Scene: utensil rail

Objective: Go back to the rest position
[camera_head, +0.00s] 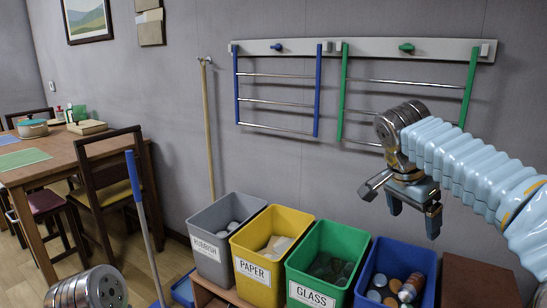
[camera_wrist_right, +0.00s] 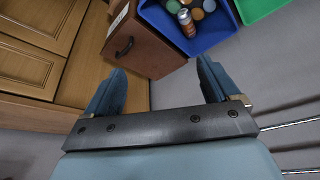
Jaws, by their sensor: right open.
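My right gripper (camera_head: 414,212) is open and empty, pointing down in the air in front of the wall, above and in front of the blue bin. In the right wrist view, the spread fingers of my right gripper (camera_wrist_right: 161,75) have nothing between them. A metal part of my left arm (camera_head: 88,290) shows at the bottom left edge of the head view; its gripper is out of the picture. The white utensil rail (camera_head: 375,47) on the wall carries a blue folding rack (camera_head: 276,102) and a green folding rack (camera_head: 405,82), both hanging down.
Grey (camera_head: 208,240), yellow (camera_head: 257,271), green (camera_head: 315,268) and blue (camera_head: 432,265) bins stand in a row below. The blue bin holds cans. A brown box (camera_head: 478,283) stands right of it. A wooden table (camera_head: 62,158) and chairs are at left. A broom (camera_head: 140,200) leans nearby.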

